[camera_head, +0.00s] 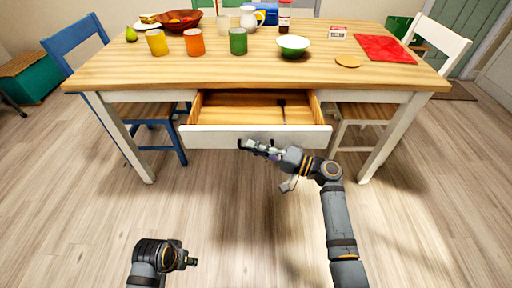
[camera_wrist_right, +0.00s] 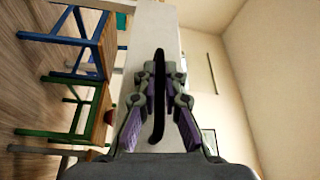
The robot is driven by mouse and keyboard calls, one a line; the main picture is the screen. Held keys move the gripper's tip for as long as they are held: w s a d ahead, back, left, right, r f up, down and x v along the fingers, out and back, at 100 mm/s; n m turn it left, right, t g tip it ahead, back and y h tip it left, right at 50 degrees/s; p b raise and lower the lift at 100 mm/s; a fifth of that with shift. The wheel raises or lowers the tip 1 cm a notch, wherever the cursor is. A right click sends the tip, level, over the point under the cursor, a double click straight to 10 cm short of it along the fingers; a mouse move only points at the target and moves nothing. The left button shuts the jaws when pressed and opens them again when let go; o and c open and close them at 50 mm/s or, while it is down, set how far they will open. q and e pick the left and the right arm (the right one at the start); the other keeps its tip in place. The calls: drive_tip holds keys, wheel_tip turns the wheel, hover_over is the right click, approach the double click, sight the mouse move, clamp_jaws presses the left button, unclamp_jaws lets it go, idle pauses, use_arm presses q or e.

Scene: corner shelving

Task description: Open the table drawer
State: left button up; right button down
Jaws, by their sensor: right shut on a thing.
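The table drawer (camera_head: 223,140) has a white front and a wooden inside. It stands pulled out from under the table top (camera_head: 250,72), with its inside showing. My right gripper (camera_head: 246,144) is at the middle of the drawer front. In the right wrist view its two fingers (camera_wrist_right: 158,92) are closed around a dark bar-shaped handle (camera_wrist_right: 158,62) on the white front. A dark object (camera_head: 283,110) lies inside the drawer on the right. My left arm shows at the bottom left, away from the drawer; its gripper's fingers cannot be made out.
Several cups, a green bowl (camera_head: 293,46), a fruit bowl (camera_head: 178,20) and a red cloth (camera_head: 385,48) are on the table. A blue chair (camera_head: 75,35) stands at the left and a white chair (camera_head: 437,41) at the right. The floor before the table is clear.

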drive_tip(key=c, duration=1.4)
unclamp_jaws()
drive_tip(key=shift+c, duration=0.2)
drive_tip(key=v, duration=1.2)
drive_tip(key=shift+f, duration=0.15)
